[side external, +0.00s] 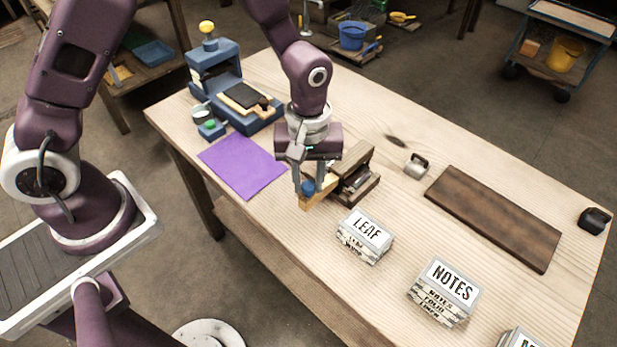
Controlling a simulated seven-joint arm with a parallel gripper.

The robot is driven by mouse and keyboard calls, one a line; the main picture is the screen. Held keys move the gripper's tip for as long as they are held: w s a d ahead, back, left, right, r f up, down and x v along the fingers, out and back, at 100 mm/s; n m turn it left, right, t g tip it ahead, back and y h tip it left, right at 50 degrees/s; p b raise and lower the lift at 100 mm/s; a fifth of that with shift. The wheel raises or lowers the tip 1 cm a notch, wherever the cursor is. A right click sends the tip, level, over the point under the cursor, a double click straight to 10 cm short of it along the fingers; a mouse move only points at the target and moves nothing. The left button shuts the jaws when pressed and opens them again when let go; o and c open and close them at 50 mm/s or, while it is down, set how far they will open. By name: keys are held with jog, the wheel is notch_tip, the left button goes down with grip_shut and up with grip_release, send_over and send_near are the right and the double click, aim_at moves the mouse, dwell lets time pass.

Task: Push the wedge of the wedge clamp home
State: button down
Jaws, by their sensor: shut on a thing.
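The wedge's near end sticks out at the front left of the clamp (362,188), a dark brown wooden block frame with a grey part inside. The wedge's far end and how deep it sits in the clamp are hidden by my gripper and the frame.
A stack labelled LEAF (365,236) stands just in front of the clamp, and a NOTES stack (445,291) stands further right. A small metal piece (417,166) and a dark board (492,217) lie to the right. A purple sheet (241,166) and a blue press (236,95) are to the left.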

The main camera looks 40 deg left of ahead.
aim_at(327, 180)
dwell(0.3)
jog(key=w, duration=0.5)
jog(key=shift+w+r, duration=0.1)
jog(key=shift+w, duration=0.3)
jog(key=c, duration=1.1)
grip_release()
jog(key=shift+s, duration=0.1)
notch_tip(327, 180, up, 7)
